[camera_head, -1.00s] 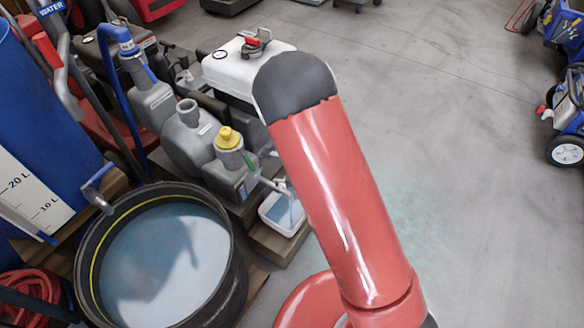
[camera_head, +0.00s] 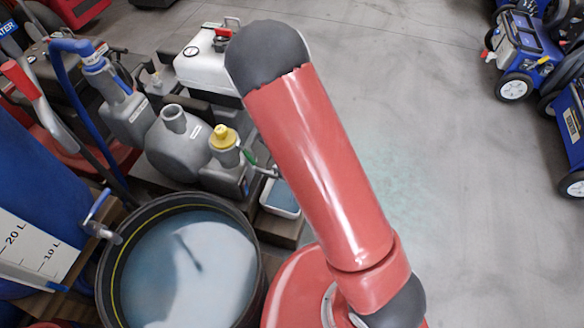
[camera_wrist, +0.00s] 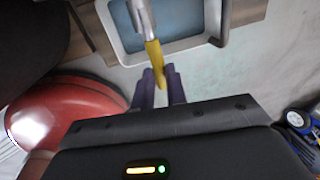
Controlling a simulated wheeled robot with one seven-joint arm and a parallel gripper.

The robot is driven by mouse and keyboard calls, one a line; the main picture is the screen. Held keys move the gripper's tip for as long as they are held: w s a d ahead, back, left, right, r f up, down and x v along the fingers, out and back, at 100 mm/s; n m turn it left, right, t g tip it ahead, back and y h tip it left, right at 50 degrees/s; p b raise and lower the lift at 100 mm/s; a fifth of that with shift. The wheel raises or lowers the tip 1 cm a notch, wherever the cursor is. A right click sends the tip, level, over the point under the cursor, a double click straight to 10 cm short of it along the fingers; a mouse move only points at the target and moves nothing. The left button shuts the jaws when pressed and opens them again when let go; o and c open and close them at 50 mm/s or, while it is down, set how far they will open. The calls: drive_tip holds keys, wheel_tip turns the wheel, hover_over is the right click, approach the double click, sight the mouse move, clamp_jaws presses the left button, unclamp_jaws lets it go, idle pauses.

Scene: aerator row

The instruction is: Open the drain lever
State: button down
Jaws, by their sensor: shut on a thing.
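In the wrist view, a yellow lever (camera_wrist: 153,54) extends down from a grey metal pipe (camera_wrist: 141,14). I take it to be the drain lever. My gripper (camera_wrist: 160,76) is shut on the yellow lever, with its end between the two dark purple fingers. Behind it lies a white tray (camera_wrist: 113,32) with bluish water. In the head view my red arm covers my gripper and the yellow lever.
A large black tub of water (camera_head: 112,270) stands at lower left, beside a blue barrel (camera_head: 35,180). Grey containers (camera_head: 172,122) and a white tank (camera_head: 200,72) stand behind. Blue wheeled carts (camera_head: 527,50) stand at right. The floor (camera_head: 440,150) between is clear.

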drive_tip(key=c, duration=1.4)
unclamp_jaws()
wheel_tip(320, 180, up, 8)
drive_tip(key=s, duration=0.1)
drive_tip(key=shift+s+a+f, duration=0.2)
drive_tip(key=shift+s+a, duration=0.05)
drive_tip(key=shift+a, duration=0.1)
drive_tip(key=shift+r, duration=0.1)
